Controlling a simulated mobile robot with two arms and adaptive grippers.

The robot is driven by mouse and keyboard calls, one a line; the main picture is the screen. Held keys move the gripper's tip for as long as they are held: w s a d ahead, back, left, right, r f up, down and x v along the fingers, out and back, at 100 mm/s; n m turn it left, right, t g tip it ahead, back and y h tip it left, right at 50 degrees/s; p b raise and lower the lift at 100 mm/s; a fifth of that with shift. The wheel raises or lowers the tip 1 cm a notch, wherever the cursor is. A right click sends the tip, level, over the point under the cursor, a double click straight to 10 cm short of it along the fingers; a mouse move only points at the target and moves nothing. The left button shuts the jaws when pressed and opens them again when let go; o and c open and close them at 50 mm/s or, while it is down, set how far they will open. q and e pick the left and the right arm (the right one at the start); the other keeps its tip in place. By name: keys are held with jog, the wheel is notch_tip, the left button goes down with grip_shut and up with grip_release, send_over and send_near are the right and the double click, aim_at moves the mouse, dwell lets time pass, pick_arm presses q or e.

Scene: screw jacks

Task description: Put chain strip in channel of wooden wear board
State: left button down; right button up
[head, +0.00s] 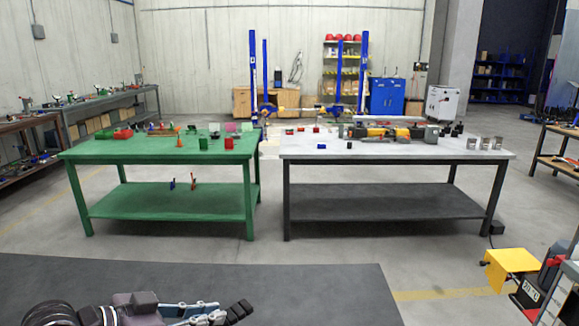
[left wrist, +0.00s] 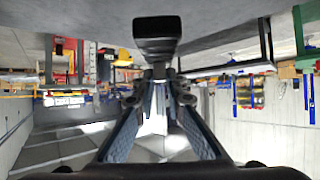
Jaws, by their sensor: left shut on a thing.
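My left gripper (head: 222,313) is at the bottom edge of the head view, over or beside a dark surface. In the left wrist view its two fingers (left wrist: 158,78) converge. They are shut on a small dark piece (left wrist: 157,35) that shows as a black block beyond the tips. A row of dark segments (head: 238,311) shows at the gripper's end in the head view. I cannot tell for certain that this is the chain strip. I cannot make out the wooden wear board or its channel. My right gripper is not in view.
A dark flat surface (head: 300,285) spans the lower left foreground. A green table (head: 100,155) and a grey-topped table (head: 310,153) with small items stand beyond, separated by a narrow gap. A yellow-topped machine (head: 512,260) is at lower right. Open floor lies between.

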pick_arm(q)
jog(key=s+a+f+m+g+h, duration=0.1)
jog(key=s+a, duration=0.2)
jog(key=s, duration=0.8)
jog(key=shift+f, duration=0.15)
jog(key=shift+a, duration=0.2)
jog(key=shift+d, duration=0.15)
dwell(0.8)
jog(key=shift+s+f, duration=0.1)
jog(key=shift+s, duration=0.05)
dwell(0.6)
dwell(0.4)
